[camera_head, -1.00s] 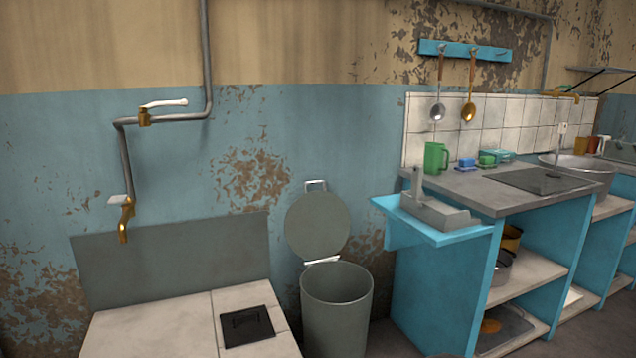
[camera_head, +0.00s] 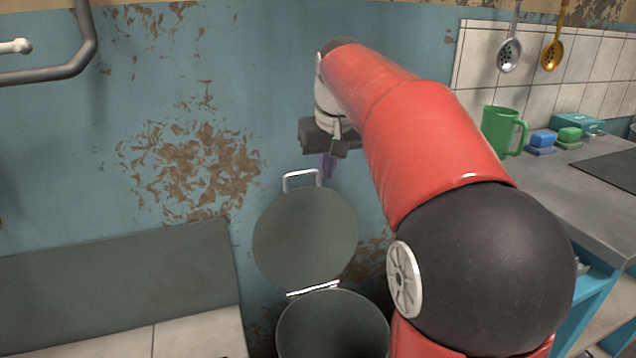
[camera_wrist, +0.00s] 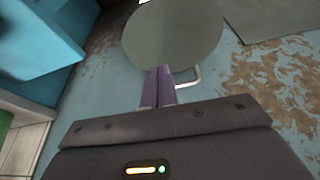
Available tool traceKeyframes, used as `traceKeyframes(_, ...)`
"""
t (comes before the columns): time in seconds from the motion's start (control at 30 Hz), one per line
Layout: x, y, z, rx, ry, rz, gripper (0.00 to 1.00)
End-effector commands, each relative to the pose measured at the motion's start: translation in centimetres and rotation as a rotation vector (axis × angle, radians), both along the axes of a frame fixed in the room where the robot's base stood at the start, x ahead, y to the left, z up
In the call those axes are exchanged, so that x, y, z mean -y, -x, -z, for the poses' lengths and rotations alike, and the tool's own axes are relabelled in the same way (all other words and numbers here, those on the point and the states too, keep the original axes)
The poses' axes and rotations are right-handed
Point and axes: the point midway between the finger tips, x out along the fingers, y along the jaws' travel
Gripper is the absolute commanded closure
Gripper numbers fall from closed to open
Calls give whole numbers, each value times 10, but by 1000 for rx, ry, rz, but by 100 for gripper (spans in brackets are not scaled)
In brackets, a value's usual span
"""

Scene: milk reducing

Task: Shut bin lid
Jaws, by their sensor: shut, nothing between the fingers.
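The grey bin (camera_head: 333,325) stands on the floor against the blue wall, with its mouth open. Its round lid (camera_head: 305,238) is raised upright on the hinge at the back, leaning by the wall. A metal handle (camera_head: 301,179) sticks up from the lid's top edge. My gripper (camera_head: 327,166) is shut and empty, close beside the right end of the handle. In the wrist view, the purple fingers (camera_wrist: 157,88) are together near the lid (camera_wrist: 173,38) and the handle (camera_wrist: 187,78). I cannot tell whether they touch. The bin's lower part is out of view.
A blue counter with a grey top (camera_head: 560,190) stands at the right, holding a green mug (camera_head: 502,132) and sponges (camera_head: 542,142). A low tiled surface (camera_head: 190,335) with a grey backboard (camera_head: 120,290) lies left of the bin. A pipe (camera_head: 70,60) runs on the wall.

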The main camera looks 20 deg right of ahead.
Motion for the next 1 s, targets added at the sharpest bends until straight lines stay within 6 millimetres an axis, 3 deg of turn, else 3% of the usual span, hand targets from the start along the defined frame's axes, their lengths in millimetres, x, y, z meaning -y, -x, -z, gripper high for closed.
traceKeyframes(0.03, 11, -22, 2, -15, -1, 9, 100)
traceKeyframes(0.1, 23, -44, 3, -29, -1, 12, 100)
traceKeyframes(0.3, 43, -77, 8, -55, 0, 19, 100)
traceKeyframes(0.47, 47, -84, 18, -61, -1, 19, 100)
traceKeyframes(0.8, 48, -99, 75, -62, 0, 18, 100)
traceKeyframes(1.0, 49, -106, 98, -58, 1, 19, 100)
